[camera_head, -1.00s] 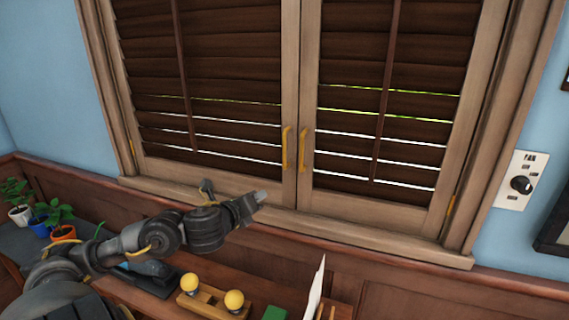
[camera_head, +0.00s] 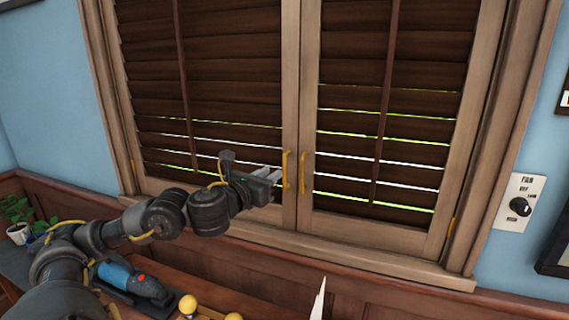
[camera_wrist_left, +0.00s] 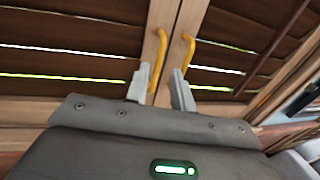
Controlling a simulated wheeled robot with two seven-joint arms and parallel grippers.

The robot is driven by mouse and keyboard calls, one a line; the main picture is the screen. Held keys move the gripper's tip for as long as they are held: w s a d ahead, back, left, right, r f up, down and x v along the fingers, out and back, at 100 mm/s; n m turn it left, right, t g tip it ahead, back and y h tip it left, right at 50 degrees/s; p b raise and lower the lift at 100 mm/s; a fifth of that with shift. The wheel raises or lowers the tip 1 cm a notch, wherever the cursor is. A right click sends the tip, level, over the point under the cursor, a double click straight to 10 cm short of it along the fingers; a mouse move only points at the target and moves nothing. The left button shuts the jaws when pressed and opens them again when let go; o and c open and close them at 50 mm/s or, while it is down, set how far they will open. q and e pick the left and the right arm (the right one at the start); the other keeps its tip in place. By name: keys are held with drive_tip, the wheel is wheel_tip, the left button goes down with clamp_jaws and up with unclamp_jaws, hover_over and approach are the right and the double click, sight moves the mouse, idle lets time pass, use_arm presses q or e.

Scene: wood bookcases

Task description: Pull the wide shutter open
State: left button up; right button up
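Two brown louvered shutters in light wood frames hang side by side and look closed; the left one (camera_head: 230,95) looks the wider. Each has a yellow handle by the centre seam: the left handle (camera_head: 286,171) and the right handle (camera_head: 303,172). My left gripper (camera_head: 276,178) is just left of the left handle. In the left wrist view the gripper (camera_wrist_left: 160,88) is open, and the left handle (camera_wrist_left: 161,50) shows between its fingers. The right handle (camera_wrist_left: 189,50) runs down by the right finger. I cannot tell whether a finger touches a handle. My right gripper is out of view.
Below the sill (camera_head: 350,258) is a bench with a blue power tool (camera_head: 135,280) and a yellow-knobbed tool (camera_head: 188,304). A potted plant (camera_head: 18,228) stands at left. A fan dial plate (camera_head: 520,203) is on the right wall.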

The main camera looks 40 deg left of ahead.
sight(284, 165)
use_arm(q)
drive_tip(key=w, duration=0.2)
drive_tip(key=w+p, duration=0.1)
drive_tip(key=w, duration=0.2)
drive_tip(key=w+a, duration=0.1)
drive_tip(key=w, duration=0.1)
drive_tip(key=shift+w, duration=0.35)
clamp_jaws()
